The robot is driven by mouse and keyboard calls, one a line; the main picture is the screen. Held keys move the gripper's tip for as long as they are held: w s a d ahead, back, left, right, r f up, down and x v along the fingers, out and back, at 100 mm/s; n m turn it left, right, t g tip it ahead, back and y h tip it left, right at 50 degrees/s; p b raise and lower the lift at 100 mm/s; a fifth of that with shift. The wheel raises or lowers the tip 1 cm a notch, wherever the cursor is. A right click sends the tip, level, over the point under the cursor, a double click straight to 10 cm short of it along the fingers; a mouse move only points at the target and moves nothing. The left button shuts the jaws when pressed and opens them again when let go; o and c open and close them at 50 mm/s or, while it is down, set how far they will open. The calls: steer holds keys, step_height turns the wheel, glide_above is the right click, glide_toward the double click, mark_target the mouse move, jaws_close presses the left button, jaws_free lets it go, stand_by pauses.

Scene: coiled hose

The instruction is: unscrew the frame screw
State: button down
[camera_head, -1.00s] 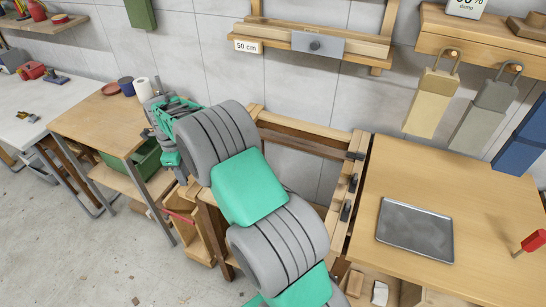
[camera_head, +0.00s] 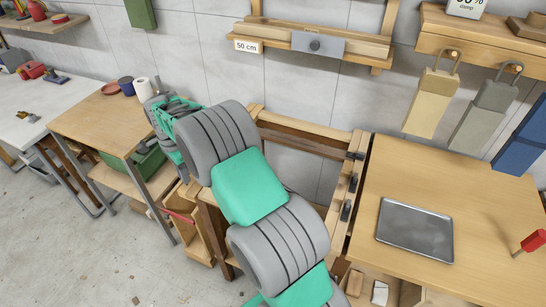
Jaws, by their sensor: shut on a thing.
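My gripper (camera_head: 170,125) is at the left end of my arm, in the upper left of the head view, a small cluster of green and grey parts. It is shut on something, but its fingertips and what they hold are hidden. I cannot make out a screw at the gripper. A wooden frame (camera_head: 308,124) stands right of my arm. Several dark metal fittings sit along its right side, one of them a dark fitting (camera_head: 353,183); I cannot tell whether any is the frame screw.
A wooden table (camera_head: 480,240) with a metal tray (camera_head: 414,230) and a red-handled tool (camera_head: 533,241) stands at right. A smaller bench (camera_head: 97,117) with a white roll (camera_head: 143,86) stands left, a green bin (camera_head: 146,160) under it. Bare floor lies at lower left.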

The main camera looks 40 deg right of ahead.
steer(key=n, duration=0.5)
steer(key=shift+r+p, duration=1.4)
steer(key=shift+r, duration=1)
